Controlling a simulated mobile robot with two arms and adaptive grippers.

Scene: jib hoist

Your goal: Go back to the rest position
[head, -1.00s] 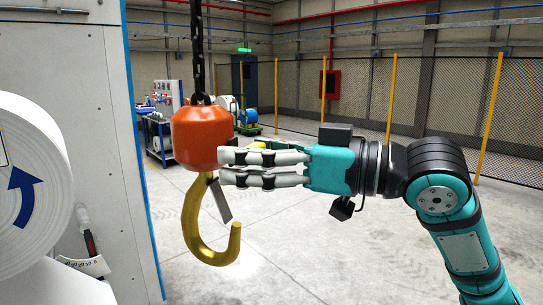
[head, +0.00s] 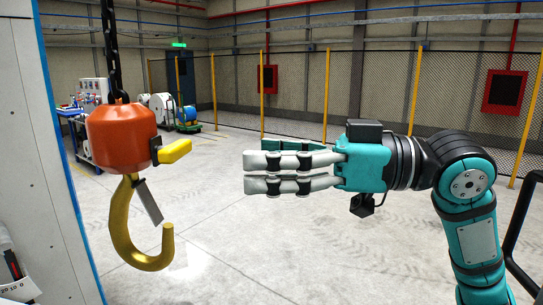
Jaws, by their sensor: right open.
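My right gripper (head: 248,172) is in the middle of the head view, pointing left, with its pale fingers apart and nothing between them. The orange hook block (head: 118,140) hangs on a dark chain (head: 109,45) at the left. A yellow handle (head: 175,151) sticks out from the block's right side. A gold hook (head: 125,225) with a grey latch (head: 148,202) hangs below it. The gripper is to the right of the handle, with a clear gap between them. My left gripper is not in view.
A pale panel with a blue edge (head: 62,160) stands at the far left. A black mesh fence with yellow posts (head: 325,95) runs along the back. Reels and a workbench stand at the back left. The grey floor (head: 240,245) between is open.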

